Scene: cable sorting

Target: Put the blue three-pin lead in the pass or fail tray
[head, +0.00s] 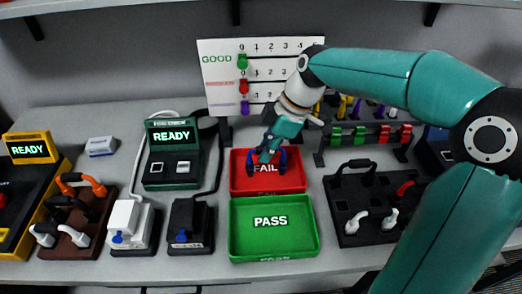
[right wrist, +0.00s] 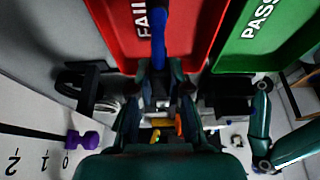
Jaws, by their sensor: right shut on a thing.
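The blue three-pin lead (head: 251,157) is in my right gripper (head: 268,152), over the red FAIL tray (head: 295,184) in the head view. My gripper hides its middle. In the right wrist view the blue lead (right wrist: 159,25) runs up from between the fingers of my right gripper (right wrist: 160,72), across the red FAIL tray (right wrist: 110,20). Whether the lead touches the tray floor I cannot tell. The green PASS tray (head: 275,248) lies just in front of the FAIL tray and looks empty; it also shows in the right wrist view (right wrist: 238,52). My left gripper is not in view.
A dark green tester reading READY (head: 172,133) and two sockets stand left of the trays. A brown block (head: 83,243) with leads is further left. A black rack (head: 350,232) with leads stands right. A white board (head: 225,72) with colored sliders is behind.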

